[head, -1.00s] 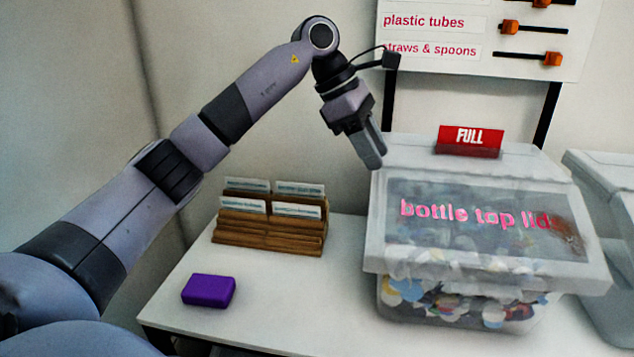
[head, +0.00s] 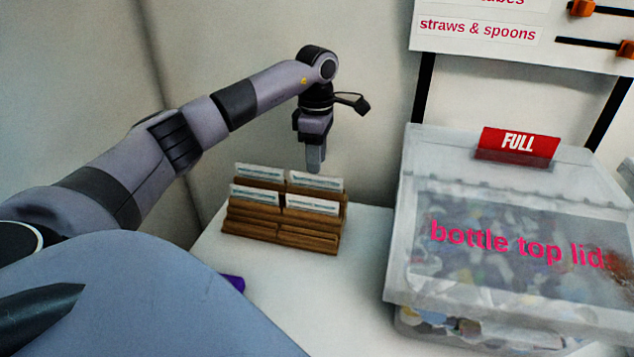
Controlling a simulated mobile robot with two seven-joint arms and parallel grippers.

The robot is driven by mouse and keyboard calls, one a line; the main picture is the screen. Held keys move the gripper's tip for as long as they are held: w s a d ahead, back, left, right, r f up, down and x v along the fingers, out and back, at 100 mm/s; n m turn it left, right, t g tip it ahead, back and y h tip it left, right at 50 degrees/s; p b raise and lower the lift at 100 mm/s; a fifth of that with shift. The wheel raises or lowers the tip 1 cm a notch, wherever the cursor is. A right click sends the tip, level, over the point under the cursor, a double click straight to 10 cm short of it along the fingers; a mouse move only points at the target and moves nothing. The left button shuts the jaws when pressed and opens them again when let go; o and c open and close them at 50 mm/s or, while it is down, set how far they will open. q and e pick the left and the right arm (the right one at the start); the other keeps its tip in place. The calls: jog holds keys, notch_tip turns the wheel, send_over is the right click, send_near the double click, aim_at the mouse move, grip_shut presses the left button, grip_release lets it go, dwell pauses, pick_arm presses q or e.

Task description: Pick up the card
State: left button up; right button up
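Several white cards stand in a wooden tiered holder on the white table in the head view. The back row has a left card (head: 259,172) and a right card (head: 316,181). The front row has a left card (head: 254,194) and a right card (head: 312,204). Their small print is too blurred to read. My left gripper (head: 315,168) points down just above the back right card, seemingly behind or over it. Its fingers appear together from this side, so I cannot tell whether they are open. My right gripper is not in view.
The wooden holder (head: 280,237) stands near the table's back left. A purple block (head: 232,282) is mostly hidden by my arm. Bare table (head: 345,290) lies between.

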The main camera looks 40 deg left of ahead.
pick_arm(q)
notch_tip(320, 180, down, 4)
jog(key=shift+f, duration=0.2)
grip_shut()
jog(key=shift+r, duration=0.15)
notch_tip(320, 180, up, 20)
jog(key=p, duration=0.1)
jog(key=shift+p, duration=0.4)
